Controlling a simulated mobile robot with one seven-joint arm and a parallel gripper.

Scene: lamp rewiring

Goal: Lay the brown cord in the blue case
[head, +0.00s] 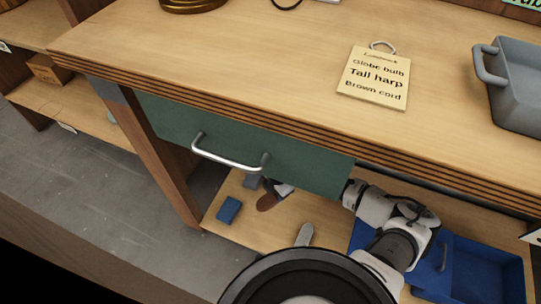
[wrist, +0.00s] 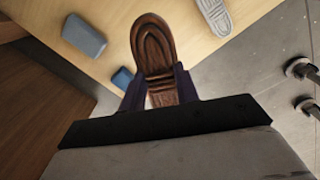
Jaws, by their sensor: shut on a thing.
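The brown cord (head: 267,202), a flat oval coil, shows over the low shelf under the bench in the head view. In the wrist view the brown cord (wrist: 155,45) sits between the two dark fingers of my gripper (wrist: 160,88), which is shut on its near end; its far end sticks out ahead. In the head view my gripper (head: 279,190) is partly hidden behind the green drawer front. I cannot tell whether the cord touches the shelf. The blue case (head: 488,274) stands open at the lower right, well to the right of my gripper, with no contents visible.
A grey coil (head: 305,234) and small blue blocks (head: 229,210) lie on the low shelf (head: 262,228) near the cord. The green drawer (head: 240,145) with a metal handle hangs above. A card (head: 374,78) naming the brown cord and a grey bin (head: 520,85) are on the bench top.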

